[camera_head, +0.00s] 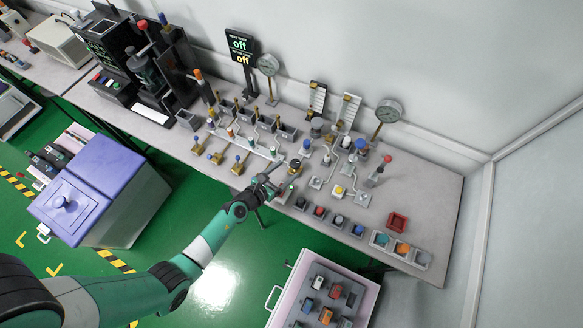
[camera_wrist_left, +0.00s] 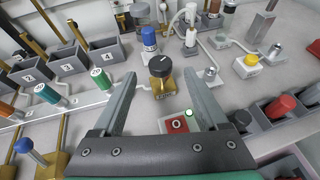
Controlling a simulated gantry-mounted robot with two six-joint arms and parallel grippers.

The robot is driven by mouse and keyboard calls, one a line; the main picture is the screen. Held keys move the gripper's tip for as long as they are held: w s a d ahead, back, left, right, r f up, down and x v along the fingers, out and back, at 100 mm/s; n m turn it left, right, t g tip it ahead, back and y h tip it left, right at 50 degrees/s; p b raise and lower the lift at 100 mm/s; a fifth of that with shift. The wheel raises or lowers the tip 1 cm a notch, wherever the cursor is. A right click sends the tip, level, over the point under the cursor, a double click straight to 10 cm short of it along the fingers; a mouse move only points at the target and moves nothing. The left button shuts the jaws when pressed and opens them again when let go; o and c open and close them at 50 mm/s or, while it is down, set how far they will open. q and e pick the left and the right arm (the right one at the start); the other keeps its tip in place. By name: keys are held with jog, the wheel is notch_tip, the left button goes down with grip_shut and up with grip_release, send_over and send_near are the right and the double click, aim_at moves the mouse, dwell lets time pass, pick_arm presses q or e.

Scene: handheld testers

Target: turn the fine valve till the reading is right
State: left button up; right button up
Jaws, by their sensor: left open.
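A valve with a round black knob with a white mark on a brass base stands on the bench in the left wrist view (camera_wrist_left: 160,66); it also shows in the head view (camera_head: 295,163). The lettering on its base is too small to read surely. My left gripper (camera_head: 270,177) is open and empty. In the left wrist view, its fingers (camera_wrist_left: 160,78) spread to either side of the knob, which shows beyond them, apparently untouched. A dark display (camera_head: 241,47) at the back reads "off" in green and "off" in yellow. My right gripper is not in view.
A red block marked O (camera_wrist_left: 178,124) lies low between the fingers. A blue-topped bottle (camera_wrist_left: 149,40) stands behind the knob. A yellow button (camera_wrist_left: 247,66) is to its right. Numbered grey bins (camera_wrist_left: 72,62) are at left. Two round gauges (camera_head: 389,111) stand along the wall.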

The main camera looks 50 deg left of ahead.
aim_at(293, 165)
pick_arm(q)
jog(key=b+x, duration=0.1)
jog(key=x, duration=0.2)
jog(key=shift+f, duration=0.2)
jog(key=shift+w, duration=0.55)
grip_shut()
